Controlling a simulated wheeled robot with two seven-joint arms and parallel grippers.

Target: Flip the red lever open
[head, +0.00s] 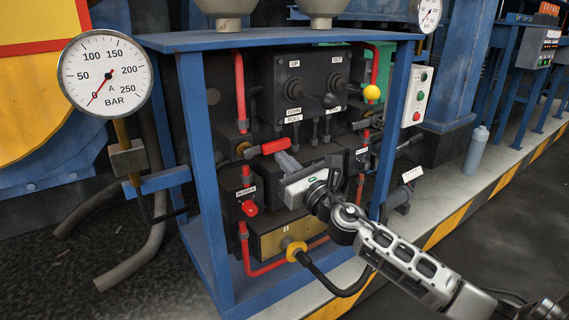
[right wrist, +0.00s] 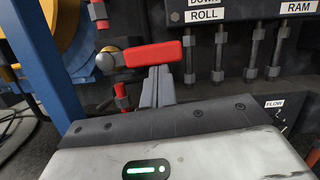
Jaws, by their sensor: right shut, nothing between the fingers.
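The red lever (head: 276,146) lies nearly level, reaching right from its valve (head: 243,149) on the left side of the panel. In the right wrist view the red lever (right wrist: 153,52) shows at upper centre, with a rounded metal end (right wrist: 105,62) at its left. My right gripper (head: 284,158) is shut and empty. Its fingertips (right wrist: 157,74) are just below the lever's right half; I cannot tell whether they touch it. My left gripper is not in view.
A blue frame (head: 205,170) surrounds the panel, with a post left of the lever. A black control box (head: 305,85) with knobs is above. A red-handled bleeder valve (head: 249,208) is below left. A pressure gauge (head: 105,74) stands far left.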

